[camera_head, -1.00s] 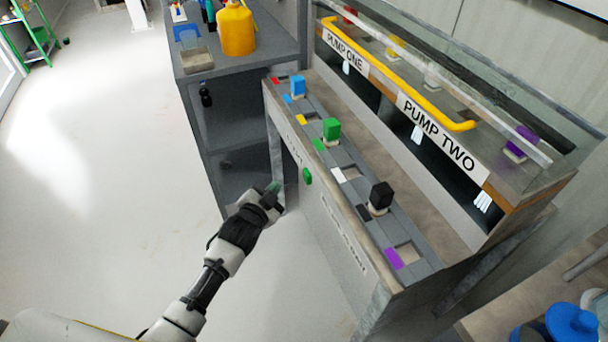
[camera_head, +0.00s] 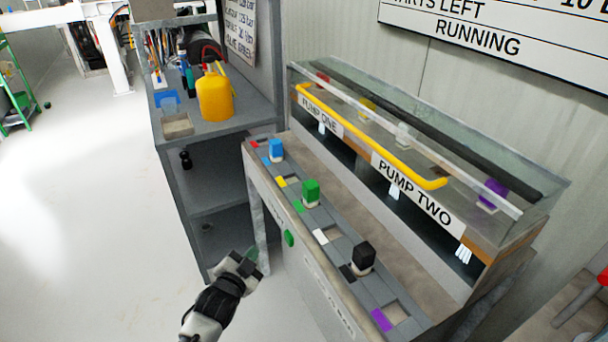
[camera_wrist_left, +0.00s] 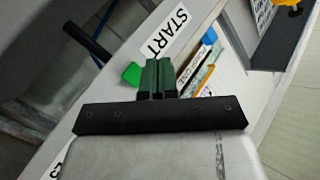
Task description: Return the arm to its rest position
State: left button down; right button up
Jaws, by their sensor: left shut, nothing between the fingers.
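My left gripper (camera_head: 250,255) is low in front of the pump bench (camera_head: 318,270), to the left of its front panel. Its dark green fingers are shut with nothing between them. In the left wrist view the closed fingers (camera_wrist_left: 157,75) show near the green button (camera_wrist_left: 132,74) and the START label (camera_wrist_left: 165,33). In the head view the green button (camera_head: 289,238) is on the front panel, a little up and right of the gripper; they look apart there. My right gripper is not in view.
On the bench stand a blue block (camera_head: 276,150), a green block (camera_head: 311,192) and a black block (camera_head: 363,256). Behind is a glass-fronted case with a yellow handle (camera_head: 372,140). A grey shelf with a yellow jug (camera_head: 215,97) stands behind left. The floor at left is clear.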

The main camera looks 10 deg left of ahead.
pick_arm(q)
jog(key=s+a+f+n+g+y+p, duration=0.3)
jog(key=s+f+g+p, duration=0.45)
jog(key=s+f, duration=1.4)
jog(key=s+f+n+g+p, duration=0.2)
jog(key=s+f+g, duration=0.1)
jog(key=s, duration=1.1)
jog(key=s+f+n+g+p, duration=0.1)
jog(key=s+f+g, duration=0.3)
jog(key=s, duration=1)
jog(key=shift+a+f+n+p, duration=0.4)
jog(key=shift+a+n, duration=0.05)
jog(key=shift+n, duration=0.15)
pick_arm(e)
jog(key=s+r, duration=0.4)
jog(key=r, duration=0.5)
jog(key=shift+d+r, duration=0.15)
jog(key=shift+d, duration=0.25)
pick_arm(q)
jog(key=shift+w+g, duration=0.1)
jog(key=shift+g, duration=0.15)
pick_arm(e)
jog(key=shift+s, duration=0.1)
